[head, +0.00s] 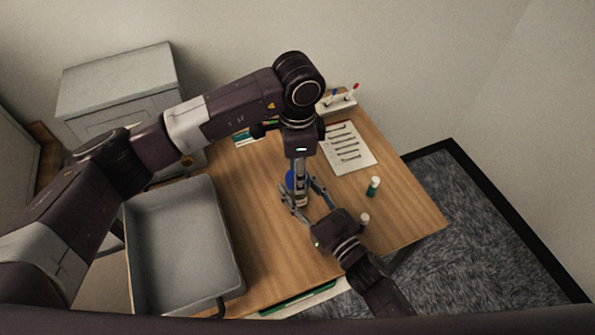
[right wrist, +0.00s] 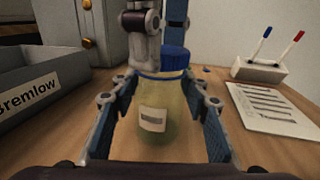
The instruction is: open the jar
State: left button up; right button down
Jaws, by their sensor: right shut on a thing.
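The jar (right wrist: 157,105) is see-through, greenish, with a pale label and a blue lid (right wrist: 176,59). It stands upright on the table in the right wrist view. In the head view its blue lid (head: 290,180) is partly hidden behind my left gripper. My right gripper (head: 302,194) is shut on the jar's body, one finger on each side. My left gripper (head: 300,188) points down from above at the lid. In the right wrist view one left finger covers the lid's left part and a blue-padded one shows behind. Whether they touch the lid is hidden.
A grey tray (head: 236,262) stands left on the wooden table (head: 405,205). A written sheet (head: 350,149) and a pen holder (head: 337,103) lie at the back. A green bottle with a white cap (head: 373,187) and a small white-topped item (head: 365,218) stand at right.

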pick_arm(q)
jog(key=shift+w+n, duration=0.1)
jog(key=shift+n, duration=0.6)
jog(key=o, duration=1.3)
jog(key=shift+c, duration=0.2)
